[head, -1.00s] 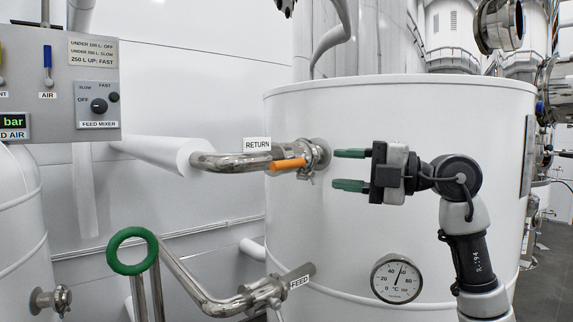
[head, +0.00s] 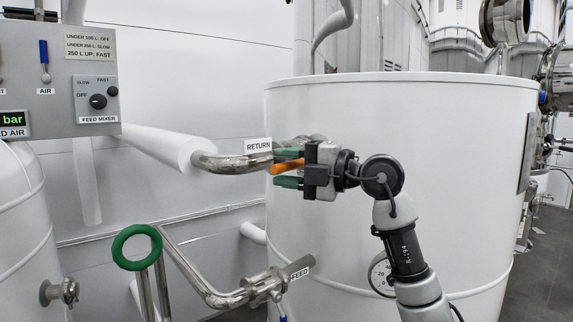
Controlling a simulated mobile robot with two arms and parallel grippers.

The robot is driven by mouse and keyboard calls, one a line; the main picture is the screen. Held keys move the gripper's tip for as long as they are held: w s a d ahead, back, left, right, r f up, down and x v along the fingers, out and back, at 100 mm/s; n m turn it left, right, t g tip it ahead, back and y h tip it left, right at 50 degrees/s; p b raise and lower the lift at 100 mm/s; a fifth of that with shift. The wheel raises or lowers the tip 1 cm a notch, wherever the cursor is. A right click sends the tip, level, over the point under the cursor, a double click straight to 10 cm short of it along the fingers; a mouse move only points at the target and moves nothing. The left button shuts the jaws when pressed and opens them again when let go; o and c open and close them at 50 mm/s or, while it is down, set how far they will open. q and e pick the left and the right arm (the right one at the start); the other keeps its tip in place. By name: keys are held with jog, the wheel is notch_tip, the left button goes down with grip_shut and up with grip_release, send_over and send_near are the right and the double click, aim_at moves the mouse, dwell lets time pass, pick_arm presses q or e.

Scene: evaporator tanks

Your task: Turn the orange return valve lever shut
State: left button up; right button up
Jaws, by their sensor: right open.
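The orange return valve lever (head: 287,166) sits on the steel return pipe (head: 232,162) beside the RETURN label (head: 258,146). The lever lies roughly along the pipe and its free end points left. My right gripper (head: 287,169) is open, with one green finger above the lever and the other below it. The lever shows between the fingers; I cannot tell whether either finger touches it. The gripper hides most of the valve body and the lever's pivot end. My left gripper is not in view.
A large white tank (head: 400,130) stands behind the gripper, with a dial gauge (head: 380,272) partly hidden by my arm. The feed pipe (head: 205,290) and a green ring handle (head: 122,248) are lower left. A control panel (head: 60,80) is upper left.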

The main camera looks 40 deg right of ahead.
grip_shut()
jog(key=shift+f, duration=0.1)
jog(key=w+d+f+n+g+h+b, duration=0.1)
jog(key=w+d+f+n+h, duration=0.1)
jog(key=d+f+n+h, duration=0.5)
jog(key=shift+d+f+n+g+h, duration=0.3)
jog(key=shift+d+f+n, duration=0.5)
jog(key=shift+n, duration=2.6)
jog(key=shift+w, duration=0.1)
grip_release()
